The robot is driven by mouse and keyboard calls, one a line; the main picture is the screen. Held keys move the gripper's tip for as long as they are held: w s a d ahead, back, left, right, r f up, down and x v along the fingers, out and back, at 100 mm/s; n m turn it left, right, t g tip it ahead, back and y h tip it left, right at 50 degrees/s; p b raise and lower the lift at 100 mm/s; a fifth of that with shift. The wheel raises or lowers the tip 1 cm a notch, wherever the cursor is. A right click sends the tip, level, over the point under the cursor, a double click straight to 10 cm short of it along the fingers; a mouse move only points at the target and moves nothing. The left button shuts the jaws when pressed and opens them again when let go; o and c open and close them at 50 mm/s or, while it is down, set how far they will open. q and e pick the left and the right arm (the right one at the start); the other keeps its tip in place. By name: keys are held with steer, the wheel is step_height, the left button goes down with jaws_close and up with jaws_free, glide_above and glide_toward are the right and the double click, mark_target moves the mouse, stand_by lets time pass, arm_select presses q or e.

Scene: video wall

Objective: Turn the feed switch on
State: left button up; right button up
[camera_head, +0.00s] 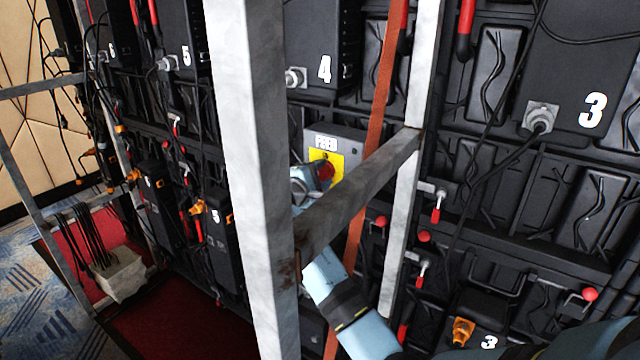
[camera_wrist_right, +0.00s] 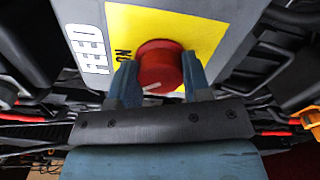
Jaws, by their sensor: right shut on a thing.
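The feed switch is a red round knob (camera_head: 326,170) on a yellow plate (camera_head: 338,158) of a grey box (camera_head: 347,142) labelled FEED. It sits behind the metal frame in the head view. In the right wrist view the knob (camera_wrist_right: 160,68) fills the space between the fingers, with a white mark at its lower left. Part of a word, reading "NO" or "ON" sideways, shows beside it. My right gripper (camera_head: 312,180) is shut on the knob, one finger on each side (camera_wrist_right: 158,82). The frame's bars hide part of my right arm. My left gripper is not in view.
A thick grey upright (camera_head: 255,180) and a slanting grey crossbar (camera_head: 360,190) stand close around my right arm. An orange strap (camera_head: 375,120) runs down behind the crossbar. Black panels with cables (camera_head: 480,150) fill the back. A pale cable box (camera_head: 118,275) stands at the left.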

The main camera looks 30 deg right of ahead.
steer(key=m+b, duration=0.5)
steer(key=m, duration=0.1)
steer(key=shift+f+b, duration=0.3)
steer(key=shift+b, duration=0.1)
steer(key=shift+r+m+b, duration=0.1)
steer(key=shift+m+b, duration=0.25)
steer(key=shift+m, duration=0.05)
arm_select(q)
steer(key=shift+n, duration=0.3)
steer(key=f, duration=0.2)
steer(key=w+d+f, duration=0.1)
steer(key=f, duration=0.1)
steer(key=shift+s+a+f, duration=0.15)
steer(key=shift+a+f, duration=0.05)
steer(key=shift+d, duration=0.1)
arm_select(e)
steer(key=o, duration=0.9)
steer(key=shift+r, duration=0.1)
